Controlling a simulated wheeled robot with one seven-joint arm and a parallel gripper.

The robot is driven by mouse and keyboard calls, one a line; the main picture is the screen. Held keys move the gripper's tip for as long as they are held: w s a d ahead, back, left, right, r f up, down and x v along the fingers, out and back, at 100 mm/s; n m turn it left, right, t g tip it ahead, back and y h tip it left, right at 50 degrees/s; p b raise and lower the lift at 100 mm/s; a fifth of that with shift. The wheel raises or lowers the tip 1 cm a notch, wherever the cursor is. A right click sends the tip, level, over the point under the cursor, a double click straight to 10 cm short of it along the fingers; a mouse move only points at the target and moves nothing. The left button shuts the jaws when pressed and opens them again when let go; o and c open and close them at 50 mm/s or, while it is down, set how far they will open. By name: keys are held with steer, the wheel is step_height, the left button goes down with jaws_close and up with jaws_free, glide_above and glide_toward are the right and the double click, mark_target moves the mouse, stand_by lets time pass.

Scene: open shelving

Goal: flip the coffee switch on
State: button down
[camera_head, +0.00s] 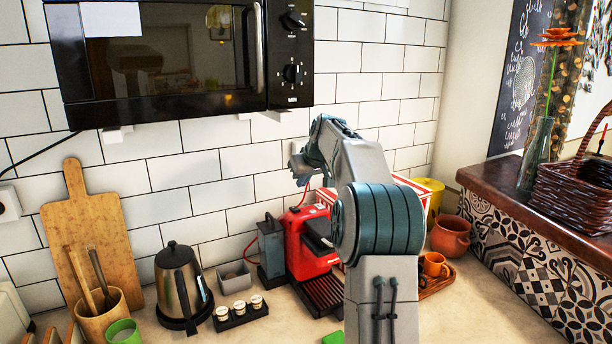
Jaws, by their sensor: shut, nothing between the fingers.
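The red coffee machine (303,245) stands on the counter against the tiled wall, with a dark drip tray (322,293) at its front. Its switch cannot be made out. My arm comes up from the bottom right, bends over and hides the right part of the machine. My gripper (300,181) is small in the picture, just above the top of the machine. It is shut with nothing held. I cannot tell whether it touches the machine.
A black microwave (160,60) hangs above left. A kettle (178,285), a capsule holder (240,312), a grey bin (234,277) and a utensil cup (102,318) stand left of the machine. Orange cup (435,265) and terracotta pot (451,237) stand right.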

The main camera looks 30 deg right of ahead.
steer(key=p, duration=0.1)
glide_above(297, 210)
steer(key=f, duration=0.4)
steer(key=shift+s+d+f, duration=0.1)
steer(key=shift+s+f, duration=0.1)
steer(key=shift+f, duration=0.05)
steer(key=shift+s+f, duration=0.2)
steer(key=shift+f, duration=0.75)
steer(key=shift+s+f, duration=0.1)
steer(key=shift+f, duration=0.7)
steer(key=shift+f, duration=0.1)
steer(key=f+b, duration=0.1)
steer(key=b, duration=0.2)
steer(key=shift+s+t, duration=0.15)
steer(key=shift+t, duration=0.15)
steer(key=shift+r+p, duration=0.3)
steer(key=shift+r, duration=0.15)
steer(key=shift+r+p, duration=0.55)
steer(key=shift+r, duration=0.15)
